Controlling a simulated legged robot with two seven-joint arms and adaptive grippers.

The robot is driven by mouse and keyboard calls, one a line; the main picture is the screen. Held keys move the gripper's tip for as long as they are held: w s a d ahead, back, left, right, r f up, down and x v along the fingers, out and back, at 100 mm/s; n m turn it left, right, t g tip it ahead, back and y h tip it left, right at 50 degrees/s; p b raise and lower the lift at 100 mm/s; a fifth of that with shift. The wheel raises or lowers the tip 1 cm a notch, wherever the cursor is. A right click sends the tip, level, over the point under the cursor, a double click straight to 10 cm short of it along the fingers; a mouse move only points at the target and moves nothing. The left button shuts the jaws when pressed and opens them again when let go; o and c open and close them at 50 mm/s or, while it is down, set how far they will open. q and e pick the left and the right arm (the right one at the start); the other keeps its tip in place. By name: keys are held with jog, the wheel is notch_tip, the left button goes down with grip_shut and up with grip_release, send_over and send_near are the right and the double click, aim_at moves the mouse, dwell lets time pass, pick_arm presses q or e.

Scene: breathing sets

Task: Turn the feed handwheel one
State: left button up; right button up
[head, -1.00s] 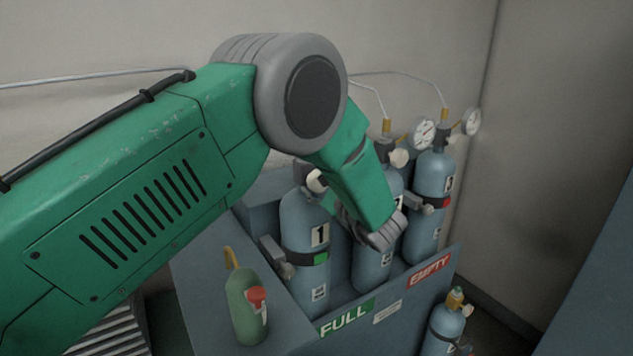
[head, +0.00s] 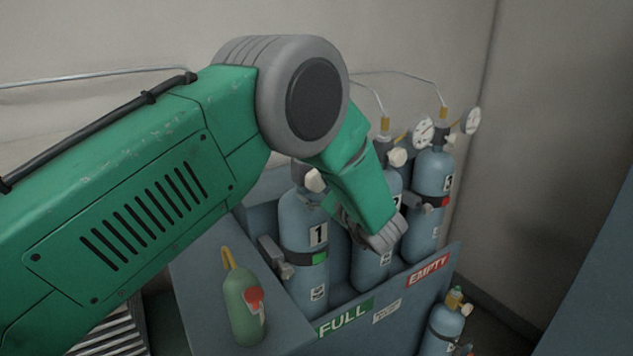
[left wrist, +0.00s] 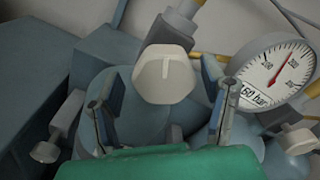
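Cylinder 1 (head: 297,222) stands in the rack with a pale handwheel (head: 316,181) on top, partly covered by my left arm. Cylinders 2 (head: 370,272) and 3 (head: 432,172) stand to its right. In the left wrist view a pale, faceted handwheel (left wrist: 165,78) sits between the two fingers of my left gripper (left wrist: 162,90), which is open. I cannot tell whether the fingers touch it. A gauge (left wrist: 275,72) is to its right. My right gripper is not in view.
The blue rack has a green FULL label (head: 345,319) and a red EMPTY label (head: 428,270). A small green bottle (head: 240,305) with a red part is on its left side. Another cylinder (head: 442,328) stands outside at the right. Walls close off the back and right.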

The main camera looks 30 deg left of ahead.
pick_arm(q)
jog(key=shift+w+r, duration=0.1)
jog(key=shift+r, duration=0.1)
jog(key=shift+d+r, duration=0.1)
jog(key=shift+d, duration=0.05)
jog(key=shift+s+d, duration=0.25)
jog(key=shift+s, duration=0.05)
jog(key=v, duration=1.1)
jog(key=shift+d+f, duration=0.25)
jog(key=shift+f, duration=0.05)
jog(key=shift+w, duration=0.2)
